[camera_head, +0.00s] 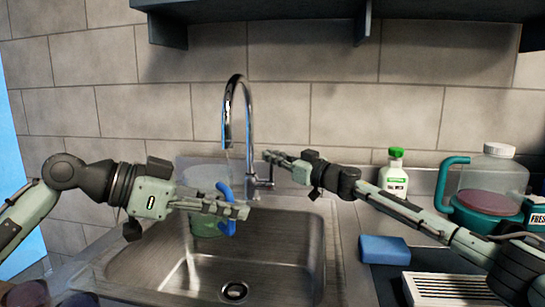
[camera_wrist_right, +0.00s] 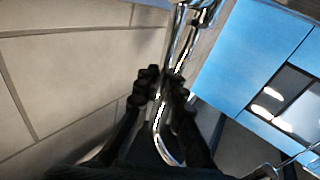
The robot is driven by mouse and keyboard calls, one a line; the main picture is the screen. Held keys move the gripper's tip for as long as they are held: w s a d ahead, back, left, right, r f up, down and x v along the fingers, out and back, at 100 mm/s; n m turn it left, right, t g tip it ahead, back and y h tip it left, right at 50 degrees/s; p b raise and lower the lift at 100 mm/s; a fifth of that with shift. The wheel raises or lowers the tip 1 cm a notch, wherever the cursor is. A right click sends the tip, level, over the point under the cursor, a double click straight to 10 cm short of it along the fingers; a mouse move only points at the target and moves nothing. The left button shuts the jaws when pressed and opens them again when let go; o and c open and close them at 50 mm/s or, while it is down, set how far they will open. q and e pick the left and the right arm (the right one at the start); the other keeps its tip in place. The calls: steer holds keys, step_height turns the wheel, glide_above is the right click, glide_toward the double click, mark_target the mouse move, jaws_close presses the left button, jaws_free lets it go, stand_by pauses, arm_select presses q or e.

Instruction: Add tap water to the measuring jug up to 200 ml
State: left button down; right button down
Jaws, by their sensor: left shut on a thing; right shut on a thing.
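The measuring jug (camera_head: 205,182) is clear, with a blue handle (camera_head: 224,190) and a greenish lower part. It is upright over the sink, below the tap's spout. My left gripper (camera_head: 240,210) is shut on the blue handle and hides part of it. The chrome tap (camera_head: 236,85) has a tall curved spout and stands behind the sink. My right gripper (camera_head: 272,157) is shut on the tap's lever, beside the spout. The right wrist view shows its dark fingers (camera_wrist_right: 170,85) around a chrome bar (camera_wrist_right: 163,140). I cannot read the jug's scale or its water level.
The steel sink (camera_head: 285,262) has a round drain (camera_head: 234,291). On the right are a blue sponge (camera_head: 385,249), a green-capped bottle (camera_head: 394,176), a large teal-handled container (camera_head: 492,178) and a white slatted rack (camera_head: 450,290). A dark shelf (camera_head: 330,10) hangs above.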

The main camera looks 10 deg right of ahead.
steer(key=shift+f, duration=0.1)
steer(key=c, duration=1.6)
jaws_free()
steer(key=v, duration=1.2)
